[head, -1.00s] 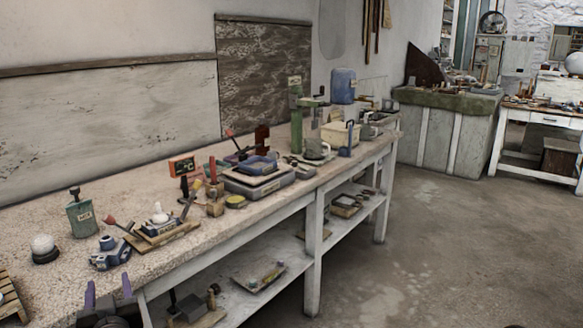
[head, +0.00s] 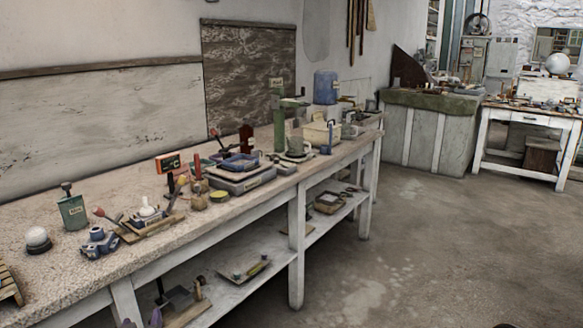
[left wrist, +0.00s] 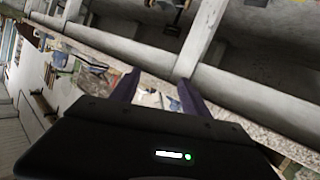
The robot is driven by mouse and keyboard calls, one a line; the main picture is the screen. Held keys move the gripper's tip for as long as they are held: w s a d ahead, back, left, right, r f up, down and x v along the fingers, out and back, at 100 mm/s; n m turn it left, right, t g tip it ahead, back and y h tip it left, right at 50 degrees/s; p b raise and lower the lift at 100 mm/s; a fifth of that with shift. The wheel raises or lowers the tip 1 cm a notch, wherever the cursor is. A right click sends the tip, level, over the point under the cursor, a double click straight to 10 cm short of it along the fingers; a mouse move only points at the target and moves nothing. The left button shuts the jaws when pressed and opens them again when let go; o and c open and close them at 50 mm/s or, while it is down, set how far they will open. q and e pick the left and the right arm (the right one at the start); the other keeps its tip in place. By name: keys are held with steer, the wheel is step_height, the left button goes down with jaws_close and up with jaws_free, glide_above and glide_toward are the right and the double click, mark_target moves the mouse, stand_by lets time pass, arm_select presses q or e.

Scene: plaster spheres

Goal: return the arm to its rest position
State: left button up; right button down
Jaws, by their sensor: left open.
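My left gripper (head: 141,321) shows only as purple fingertips at the bottom edge of the head view, low in front of the workbench (head: 235,207). In the left wrist view its two purple fingers (left wrist: 158,92) stand apart with nothing gripped between them. The bench edge and legs show tilted beyond them. A white plaster sphere (head: 37,236) sits on a dark round base on the bench at the left. My right gripper is not in view.
The bench top holds a green tin (head: 72,212), a blue device (head: 99,243), a scale (head: 240,180) and a green press (head: 280,125). The lower shelf (head: 225,292) carries a few items. The floor (head: 400,255) to the right is clear. A far table (head: 530,117) stands at the back right.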

arm_select(q)
steer(key=s+d+f+m+g+h+p, duration=0.1)
steer(key=s+d+f+g+h+p, duration=0.3)
steer(key=d+f, duration=0.5)
steer(key=s+d+f+m+g+h+p, duration=0.1)
steer(key=s+d+f+g+h, duration=0.15)
steer(key=s+d+f, duration=0.45)
steer(key=s+d+f+m+g+h+p, duration=0.1)
steer(key=s+d+f+g+p, duration=0.2)
steer(key=s+d, duration=0.3)
steer(key=s+d+f+m+g+h+p, duration=0.1)
steer(key=s+d+f+g+p, duration=0.2)
steer(key=s+d, duration=0.3)
steer(key=s, duration=0.5)
steer(key=shift+s+d+f+g, duration=0.15)
steer(key=shift+d+f+g, duration=0.05)
steer(key=shift+f+g, duration=0.15)
steer(key=shift+h, duration=0.25)
